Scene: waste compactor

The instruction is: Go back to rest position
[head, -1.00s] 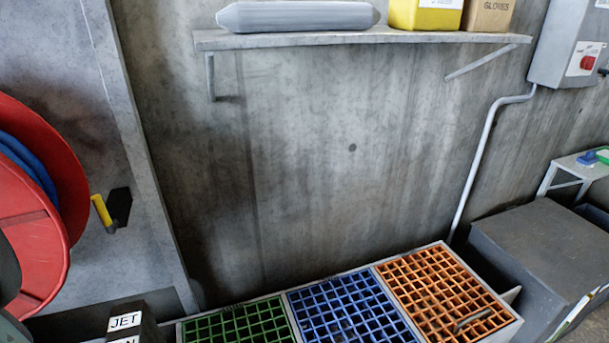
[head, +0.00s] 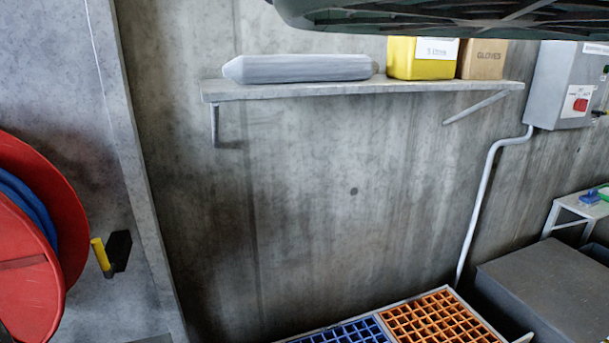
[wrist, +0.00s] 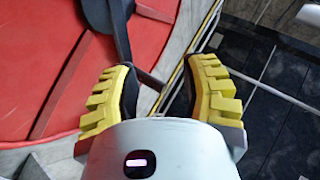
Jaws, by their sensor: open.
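My gripper (wrist: 168,75) shows in the wrist view with its two yellow-padded fingers spread apart. It is open, and nothing is held between the fingers. Behind the fingers in that view are a red disc-like surface on the left and dark tiled panels on the right. The gripper is not visible in the head view. A dark green piece crosses the top right of the head view; I cannot tell for sure what it is.
A red hose reel (head: 35,230) stands at the left. A wall shelf (head: 365,89) holds a grey bundle (head: 298,68), a yellow container (head: 418,58) and a gloves box (head: 482,58). Blue (head: 345,333) and orange (head: 440,318) grids lie below, beside a dark grey box (head: 550,280).

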